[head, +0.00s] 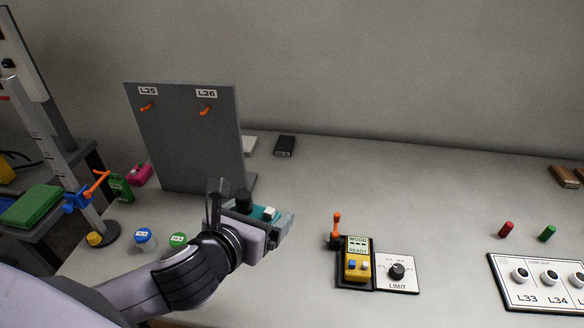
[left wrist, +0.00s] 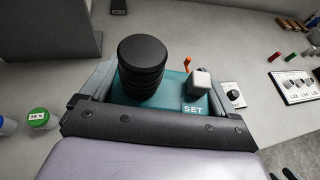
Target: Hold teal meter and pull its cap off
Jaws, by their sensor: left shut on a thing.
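The teal meter (head: 258,212) is in my left gripper (head: 257,220), raised above the table in front of the grey panel. In the left wrist view the teal meter (left wrist: 178,92) lies between the fingers of my left gripper (left wrist: 165,95), which is shut on it. A black ribbed round cap or knob (left wrist: 142,66) stands on its left part, and a white button (left wrist: 200,82) with the word SET is on its right. The black part also shows in the head view (head: 243,200). My right gripper does not show in the head view.
A grey panel (head: 185,135) with orange hooks L25 and L26 stands behind the gripper. A yellow device (head: 357,262) and a LIMIT dial (head: 397,271) lie to the right. Small lidded jars (head: 144,238) stand at left.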

